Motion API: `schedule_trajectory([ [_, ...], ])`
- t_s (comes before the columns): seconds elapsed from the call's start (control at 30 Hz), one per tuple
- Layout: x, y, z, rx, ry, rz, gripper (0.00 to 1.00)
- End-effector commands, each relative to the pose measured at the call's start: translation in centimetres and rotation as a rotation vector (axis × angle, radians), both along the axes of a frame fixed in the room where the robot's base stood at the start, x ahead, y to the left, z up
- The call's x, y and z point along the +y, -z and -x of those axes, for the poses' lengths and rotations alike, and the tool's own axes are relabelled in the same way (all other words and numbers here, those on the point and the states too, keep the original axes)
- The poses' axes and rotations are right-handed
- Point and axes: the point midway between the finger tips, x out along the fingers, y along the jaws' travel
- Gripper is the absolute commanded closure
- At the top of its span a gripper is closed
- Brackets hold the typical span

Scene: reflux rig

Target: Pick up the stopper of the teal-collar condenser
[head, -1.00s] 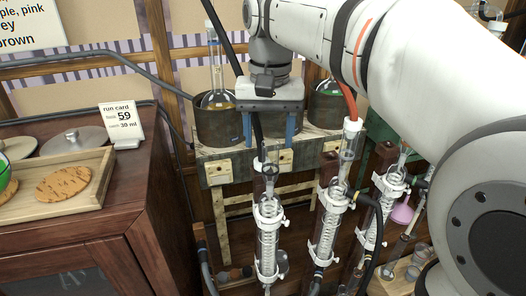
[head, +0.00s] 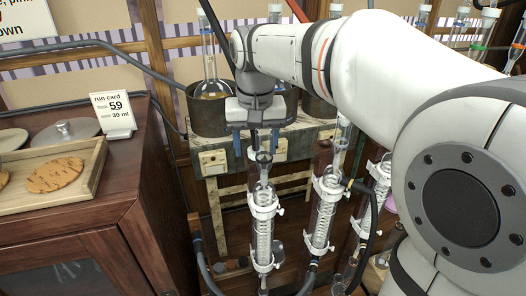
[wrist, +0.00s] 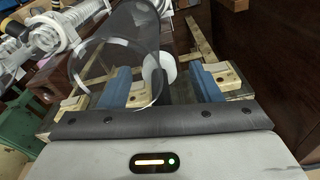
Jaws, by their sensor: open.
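The nearest glass condenser (head: 263,225) stands upright in white clamps below my gripper (head: 257,146). No teal collar can be made out on it. Its glass top (head: 263,165) sits just under and between the blue fingers. My gripper is open and points down. In the wrist view the gripper (wrist: 164,88) shows two blue fingers apart, with a clear glass tube (wrist: 118,60) at the left finger. A white round piece (wrist: 160,68) with a dark strip shows between the fingers. I cannot tell whether it is the stopper, or whether anything touches the fingers.
More clamped condensers (head: 326,210) stand close on the right, with black hoses beside them. A flask in a dark pot (head: 207,112) stands behind on the left. A wooden cabinet (head: 150,225) with a tray (head: 97,165) and a run card (head: 113,112) fills the left.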

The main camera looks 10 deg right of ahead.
Motion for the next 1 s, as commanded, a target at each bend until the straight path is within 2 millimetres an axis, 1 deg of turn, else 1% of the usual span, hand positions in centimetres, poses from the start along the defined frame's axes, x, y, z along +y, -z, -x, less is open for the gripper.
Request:
schedule_trajectory([
  [0.1, -0.02, -0.02, 0.00, 0.000, 0.001, 0.000, 0.42],
  [0.13, -0.02, -0.02, 0.00, 0.000, 0.001, 0.000, 0.44],
  [0.7, -0.08, -0.05, 0.00, 0.000, 0.002, 0.000, 0.91],
  [1.0, -0.10, -0.27, -0.03, -0.001, 0.003, 0.000, 0.91],
])
